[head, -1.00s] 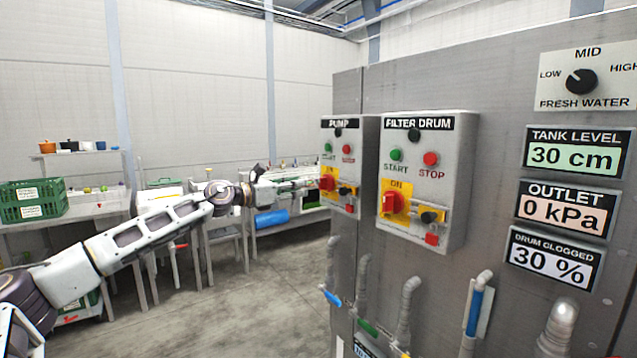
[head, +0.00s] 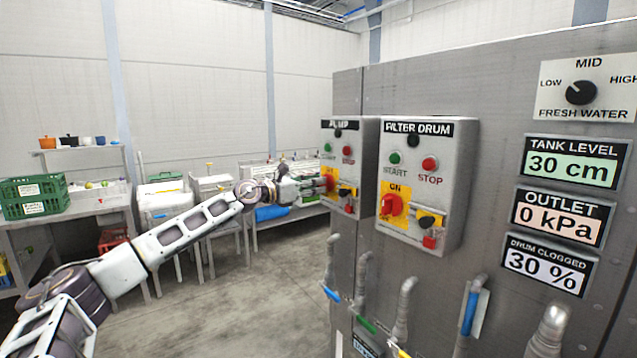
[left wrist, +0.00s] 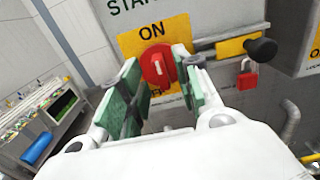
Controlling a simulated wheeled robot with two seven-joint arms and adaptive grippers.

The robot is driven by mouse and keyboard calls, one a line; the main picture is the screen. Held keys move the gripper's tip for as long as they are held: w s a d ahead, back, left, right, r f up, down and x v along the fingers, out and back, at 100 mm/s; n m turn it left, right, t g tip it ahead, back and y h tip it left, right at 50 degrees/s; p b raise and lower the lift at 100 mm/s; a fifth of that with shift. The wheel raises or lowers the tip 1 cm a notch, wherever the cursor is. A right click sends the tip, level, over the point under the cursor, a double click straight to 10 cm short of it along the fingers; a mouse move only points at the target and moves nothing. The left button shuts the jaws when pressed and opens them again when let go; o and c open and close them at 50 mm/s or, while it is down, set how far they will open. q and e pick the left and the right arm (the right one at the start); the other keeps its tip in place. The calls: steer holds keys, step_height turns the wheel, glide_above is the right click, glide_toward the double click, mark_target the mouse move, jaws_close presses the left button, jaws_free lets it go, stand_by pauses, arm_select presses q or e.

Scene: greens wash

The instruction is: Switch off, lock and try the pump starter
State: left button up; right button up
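The pump starter (head: 335,135) is the grey box at the left of the panel, partly hidden by my arm in the head view. Its red rotary switch (left wrist: 158,66) sits on a yellow plate (left wrist: 180,35) marked ON, its white mark towards ON. My left gripper (left wrist: 165,75) is open, its green-padded fingers on either side of the switch; I cannot tell whether they touch it. In the head view the left gripper (head: 312,186) is at the starter's left side. A red padlock (left wrist: 247,75) hangs below a black knob (left wrist: 262,48) right of the switch. My right gripper is not in view.
The filter drum starter (head: 455,190) stands close on the right, with a similar red switch. Displays (head: 570,160) read 30 cm, 0 kPa and 30 %. Pipes with coloured handles (head: 470,312) stick out below. Benches and a green crate (head: 32,197) stand back left; the floor between is clear.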

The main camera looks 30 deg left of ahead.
arm_select(q)
steer(key=shift+x, duration=0.9)
jaws_close()
